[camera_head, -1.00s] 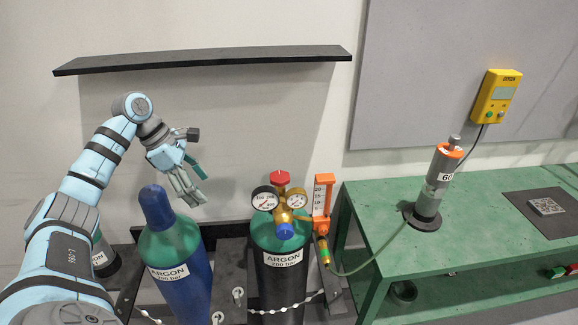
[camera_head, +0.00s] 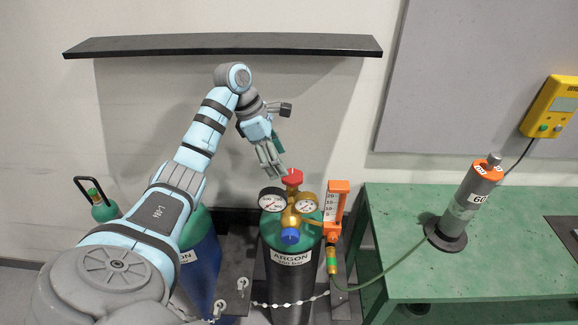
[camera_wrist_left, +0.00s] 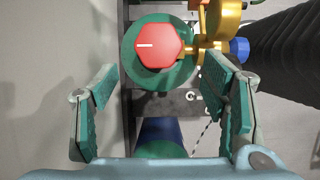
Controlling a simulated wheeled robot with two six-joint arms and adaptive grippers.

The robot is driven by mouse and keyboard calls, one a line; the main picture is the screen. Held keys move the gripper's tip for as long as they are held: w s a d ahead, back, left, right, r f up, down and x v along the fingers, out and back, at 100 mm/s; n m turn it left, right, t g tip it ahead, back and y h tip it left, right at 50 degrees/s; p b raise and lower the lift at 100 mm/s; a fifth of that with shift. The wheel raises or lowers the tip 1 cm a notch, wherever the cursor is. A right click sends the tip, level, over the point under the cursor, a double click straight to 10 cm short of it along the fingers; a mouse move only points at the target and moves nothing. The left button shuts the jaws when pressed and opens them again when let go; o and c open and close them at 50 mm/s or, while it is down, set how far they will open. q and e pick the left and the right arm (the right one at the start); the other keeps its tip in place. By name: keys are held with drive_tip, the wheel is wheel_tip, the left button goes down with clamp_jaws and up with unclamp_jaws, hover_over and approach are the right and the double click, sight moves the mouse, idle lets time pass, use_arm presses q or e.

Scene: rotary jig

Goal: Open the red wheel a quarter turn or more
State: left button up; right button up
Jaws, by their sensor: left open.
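The red wheel (camera_head: 292,177) is a small hexagonal knob on top of the green-shouldered argon cylinder (camera_head: 289,262), above the brass regulator (camera_head: 290,217). In the left wrist view the red wheel (camera_wrist_left: 159,46) shows from above with a white line pointing left on its face. My left gripper (camera_head: 273,172) is just left of the wheel in the head view. In the wrist view its teal-padded fingers (camera_wrist_left: 166,100) are wide apart, with the wheel beyond the tips and nothing between them. My right gripper is not in view.
Two gauges (camera_head: 271,200) and an orange flowmeter (camera_head: 337,207) crowd the wheel's front and right. A hose runs to the green bench (camera_head: 400,275), which carries a grey cylinder (camera_head: 468,205). A black shelf (camera_head: 222,44) is on the wall above. A chain crosses the cylinders.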

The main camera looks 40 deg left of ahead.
sight(291, 175)
use_arm(q)
drive_tip(key=f, duration=0.1)
drive_tip(key=w+d+f, duration=0.2)
drive_tip(key=f, duration=0.1)
drive_tip(key=shift+s+f, duration=0.15)
drive_tip(key=shift+f, duration=0.25)
drive_tip(key=shift+d, duration=0.1)
drive_tip(key=c, duration=1.1)
